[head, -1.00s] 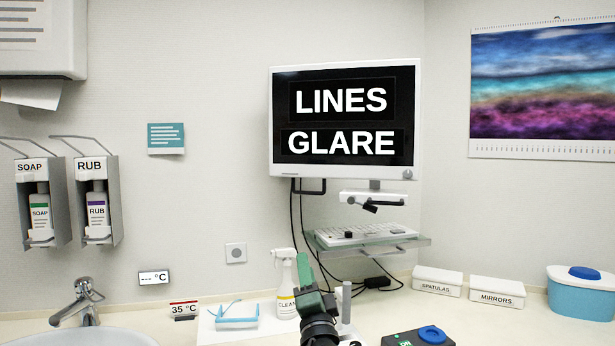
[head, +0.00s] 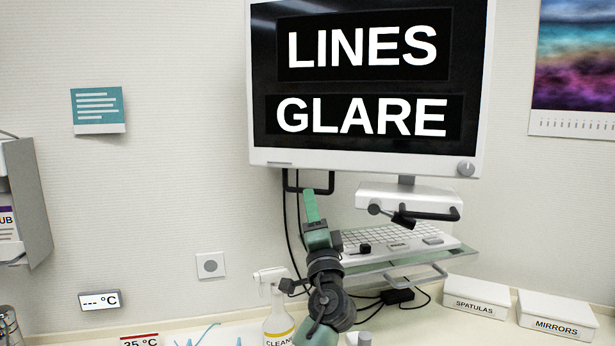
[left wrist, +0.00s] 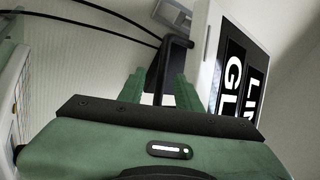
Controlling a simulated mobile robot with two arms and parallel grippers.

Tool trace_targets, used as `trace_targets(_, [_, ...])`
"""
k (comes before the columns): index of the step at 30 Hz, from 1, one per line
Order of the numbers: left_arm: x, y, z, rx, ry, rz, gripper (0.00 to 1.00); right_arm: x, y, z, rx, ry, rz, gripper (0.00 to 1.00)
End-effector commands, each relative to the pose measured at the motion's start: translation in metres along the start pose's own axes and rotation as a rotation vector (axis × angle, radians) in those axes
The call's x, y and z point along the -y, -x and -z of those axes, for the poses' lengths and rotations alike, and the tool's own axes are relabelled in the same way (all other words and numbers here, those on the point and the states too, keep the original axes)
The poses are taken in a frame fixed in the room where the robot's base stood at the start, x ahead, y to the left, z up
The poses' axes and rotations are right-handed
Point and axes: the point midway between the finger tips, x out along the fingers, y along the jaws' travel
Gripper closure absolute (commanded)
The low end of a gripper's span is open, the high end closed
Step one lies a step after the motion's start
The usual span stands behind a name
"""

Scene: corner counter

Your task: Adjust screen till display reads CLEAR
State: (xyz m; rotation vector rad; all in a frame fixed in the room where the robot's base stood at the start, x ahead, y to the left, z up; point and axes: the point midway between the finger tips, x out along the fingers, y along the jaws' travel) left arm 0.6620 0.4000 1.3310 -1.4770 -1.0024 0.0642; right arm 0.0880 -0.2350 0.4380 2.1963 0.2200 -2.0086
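The wall screen (head: 368,95) has a white frame and reads LINES above GLARE in white on black. A round grey knob (head: 466,169) sits at its lower right corner. A black handle (head: 290,182) hangs below its lower left edge. My left gripper (head: 310,205) is upright just in front of this handle. In the left wrist view, its two green fingers (left wrist: 160,90) stand apart, with the dark handle (left wrist: 176,58) beyond and between them; I cannot tell whether they touch it. The screen's side and lettering (left wrist: 240,80) show at right. My right gripper is not in view.
Right of my left gripper, a glass shelf holds a white keyboard (head: 400,239) below a white bracket (head: 400,198). A spray bottle (head: 278,318) stands on the counter by my arm. SPATULAS (head: 474,296) and MIRRORS (head: 556,316) boxes lie at right. Cables hang behind.

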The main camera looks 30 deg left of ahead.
Motion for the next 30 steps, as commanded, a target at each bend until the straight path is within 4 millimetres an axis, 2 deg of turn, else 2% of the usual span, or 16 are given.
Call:
trace_targets(5, [0.003,-0.017,0.0,0.001,-0.003,0.001,0.66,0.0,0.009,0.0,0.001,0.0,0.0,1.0])
trace_targets(15, [0.002,-0.068,0.0,0.001,-0.002,-0.001,0.66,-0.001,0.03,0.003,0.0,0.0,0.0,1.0])
trace_targets(19, [0.001,-0.077,0.0,0.001,-0.002,0.0,0.66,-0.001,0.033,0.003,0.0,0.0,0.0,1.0])
trace_targets(27, [0.0,-0.078,0.0,0.0,0.0,0.0,0.66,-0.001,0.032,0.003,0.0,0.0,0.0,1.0])
trace_targets(28, [0.0,-0.078,0.0,0.0,0.0,0.0,0.69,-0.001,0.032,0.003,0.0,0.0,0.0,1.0])
trace_targets(30, [0.0,-0.078,0.0,0.0,0.0,0.0,0.88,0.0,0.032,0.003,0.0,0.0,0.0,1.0])
